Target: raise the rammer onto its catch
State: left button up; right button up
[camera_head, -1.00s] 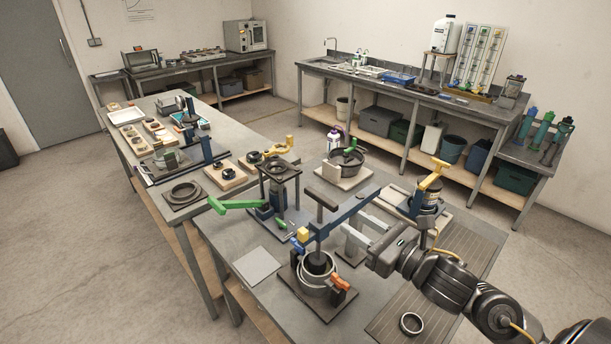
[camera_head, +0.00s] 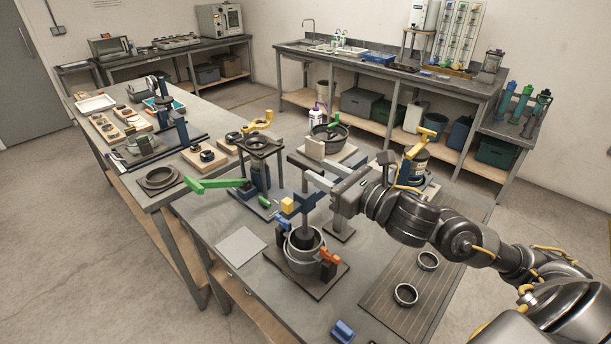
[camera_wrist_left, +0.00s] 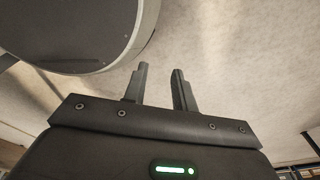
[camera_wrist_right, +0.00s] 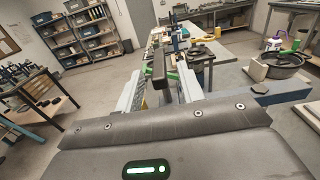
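My right gripper (camera_head: 312,172) is at the rammer's top and largely covers the handle in the head view. In the right wrist view the dark handle bar (camera_wrist_right: 158,68) lies between its fingers (camera_wrist_right: 163,88), with gaps seeming to show. My left gripper (camera_wrist_left: 160,82) is empty, fingers apart, outside the head view.
A green lever (camera_head: 215,184) on a stand lies left of the rammer. A pan (camera_head: 329,133) and a yellow-handled device (camera_head: 412,160) stand behind. Metal rings (camera_head: 405,294) lie on the ribbed mat at right. A flat grey plate (camera_head: 241,244) lies at front left.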

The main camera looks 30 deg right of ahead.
aim_at(305, 162)
jog(key=shift+w+a+r+p, duration=0.15)
jog(key=shift+w+p, duration=0.25)
jog(key=shift+p, duration=0.05)
jog(key=shift+w+a+r+p, duration=0.1)
jog(key=shift+w+p, duration=0.3)
jog(key=shift+p, duration=0.05)
jog(key=x, duration=0.2)
jog(key=shift+w+a+p, duration=0.15)
jog(key=shift+w+p, duration=0.15)
jog(key=shift+p, duration=0.1)
jog(key=shift+w+a+f, duration=0.15)
jog(key=shift+w+a, duration=0.15)
jog(key=shift+w, duration=0.25)
pick_arm(q)
jog(key=shift+s+r, duration=0.95)
jog(key=shift+w, duration=0.15)
pick_arm(e)
jog(key=shift+f, duration=0.1)
pick_arm(q)
jog(key=shift+w, duration=0.1)
pick_arm(e)
grip_shut()
